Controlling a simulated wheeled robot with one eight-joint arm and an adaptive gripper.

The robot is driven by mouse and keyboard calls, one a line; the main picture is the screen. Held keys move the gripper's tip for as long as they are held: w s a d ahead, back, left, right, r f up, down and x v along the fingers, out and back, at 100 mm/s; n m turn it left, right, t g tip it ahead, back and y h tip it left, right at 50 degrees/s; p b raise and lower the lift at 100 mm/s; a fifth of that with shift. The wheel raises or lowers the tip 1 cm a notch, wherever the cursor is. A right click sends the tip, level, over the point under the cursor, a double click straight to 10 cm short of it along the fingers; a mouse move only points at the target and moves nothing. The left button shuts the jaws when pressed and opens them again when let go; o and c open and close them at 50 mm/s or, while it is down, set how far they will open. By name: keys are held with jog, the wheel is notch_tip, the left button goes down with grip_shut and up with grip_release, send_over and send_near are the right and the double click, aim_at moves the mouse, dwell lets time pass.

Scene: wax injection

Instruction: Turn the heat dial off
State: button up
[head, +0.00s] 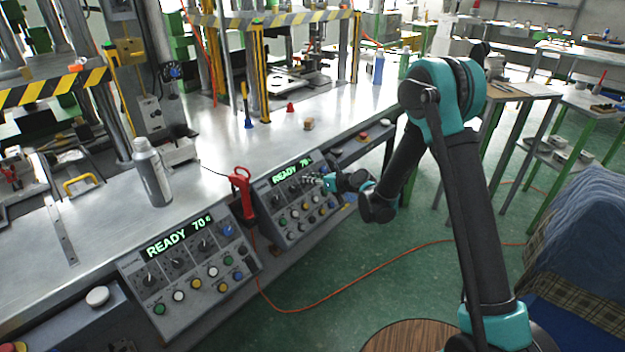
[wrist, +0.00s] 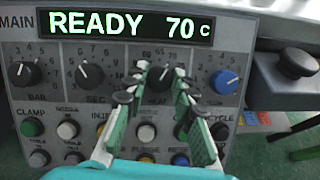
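The heat dial (wrist: 160,84) is a black knob, third from the left in the upper dial row in the wrist view. Its "HEAT" label is partly covered. My gripper (wrist: 161,74) has green-padded fingers spread apart, one on each side of the dial. I cannot tell whether they touch it. The display (wrist: 130,25) above reads "READY 70 C". In the head view, my gripper (head: 313,180) reaches the front of the farther control panel (head: 268,207) from the right, covering some of its dials.
Two black dials (wrist: 90,75) and a blue dial (wrist: 224,82) flank the heat dial. Coloured buttons (wrist: 68,130) sit below. A black knob (wrist: 297,65) is at the right. A red-handled tool (head: 241,185) stands between this panel and a nearer, similar panel (head: 190,268).

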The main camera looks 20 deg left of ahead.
grip_shut()
